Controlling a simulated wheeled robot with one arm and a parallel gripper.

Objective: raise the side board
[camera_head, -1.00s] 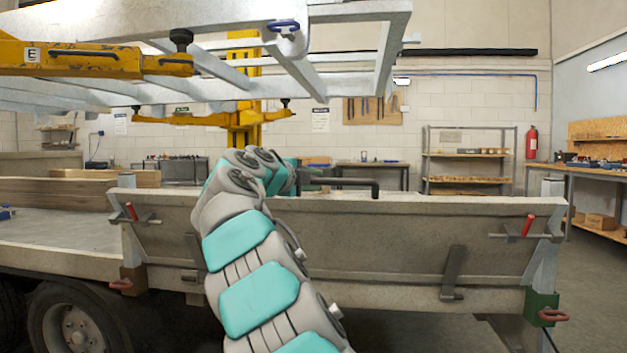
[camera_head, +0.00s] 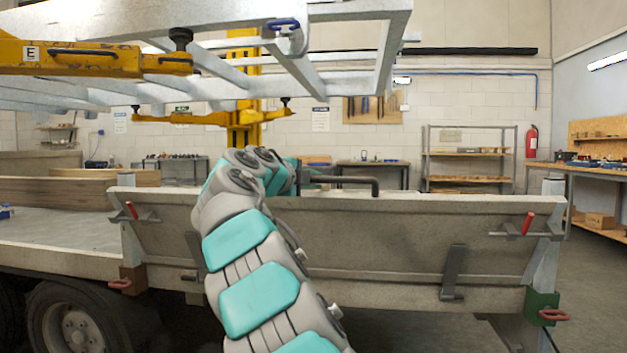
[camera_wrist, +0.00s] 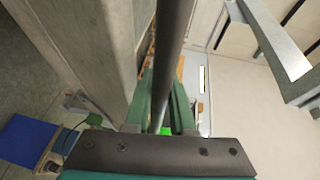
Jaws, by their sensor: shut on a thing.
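The grey side board (camera_head: 370,235) stands nearly upright along the trailer's side, between two end posts. A dark bar handle (camera_head: 350,181) runs along just above its top edge and bends down at the right end. My gripper, mostly hidden behind my arm in the head view, is at the handle's left part. In the wrist view, the green fingers of my gripper (camera_wrist: 166,105) are shut around the dark handle (camera_wrist: 172,45), with the board (camera_wrist: 88,50) beside it on the left. Red-handled latches (camera_head: 528,225) (camera_head: 131,210) are near both board ends.
A galvanised frame (camera_head: 345,12) with a yellow lifting beam (camera_head: 90,59) hangs above the trailer, close over my arm. The trailer bed (camera_head: 60,232) is open at the left. Shelves (camera_head: 470,165) and a workbench (camera_head: 600,175) stand behind and to the right.

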